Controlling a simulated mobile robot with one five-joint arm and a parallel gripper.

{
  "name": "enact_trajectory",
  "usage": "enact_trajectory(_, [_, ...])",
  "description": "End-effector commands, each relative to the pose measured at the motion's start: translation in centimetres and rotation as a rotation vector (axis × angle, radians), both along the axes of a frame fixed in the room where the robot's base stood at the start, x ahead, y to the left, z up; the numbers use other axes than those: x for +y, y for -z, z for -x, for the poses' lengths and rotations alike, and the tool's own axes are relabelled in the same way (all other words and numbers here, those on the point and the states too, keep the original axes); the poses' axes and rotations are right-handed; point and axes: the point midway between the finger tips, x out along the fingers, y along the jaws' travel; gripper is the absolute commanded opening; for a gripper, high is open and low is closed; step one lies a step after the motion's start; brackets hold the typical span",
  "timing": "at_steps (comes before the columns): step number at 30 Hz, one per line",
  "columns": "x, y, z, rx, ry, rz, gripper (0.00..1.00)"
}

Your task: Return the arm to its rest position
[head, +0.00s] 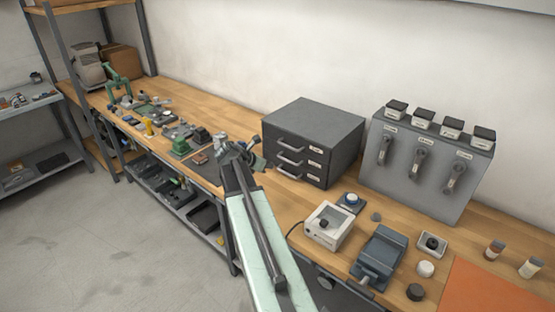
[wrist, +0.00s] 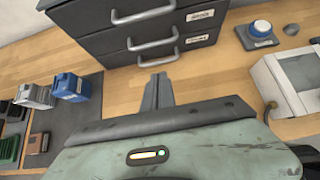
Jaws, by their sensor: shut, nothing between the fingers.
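My arm reaches from the bottom middle of the head view up over the bench, and my gripper (head: 240,150) is at its end, in front of the grey drawer cabinet. In the wrist view my gripper (wrist: 159,88) shows as two narrow fingers close together, with nothing held between them. It is above the wooden bench top (wrist: 220,75), below the cabinet's lowest handle in the picture. The wrist housing hides the bench beneath it.
The grey drawer cabinet (head: 310,130) stands just behind my gripper, its drawers closed. A grey dispenser unit (head: 410,180) is to the right. A white box device (head: 328,225), a blue-grey vise-like block (head: 380,257) and an orange mat (head: 490,290) lie at right. Small parts crowd the left bench; the floor (head: 120,240) is clear.

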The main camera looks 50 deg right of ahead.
Motion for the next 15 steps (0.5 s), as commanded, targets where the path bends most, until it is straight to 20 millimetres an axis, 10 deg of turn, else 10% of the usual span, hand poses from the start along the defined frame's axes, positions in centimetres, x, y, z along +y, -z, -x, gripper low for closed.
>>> enact_trajectory(15, [1.54,-1.2,0.19,0.001,0.001,-0.001,0.0])
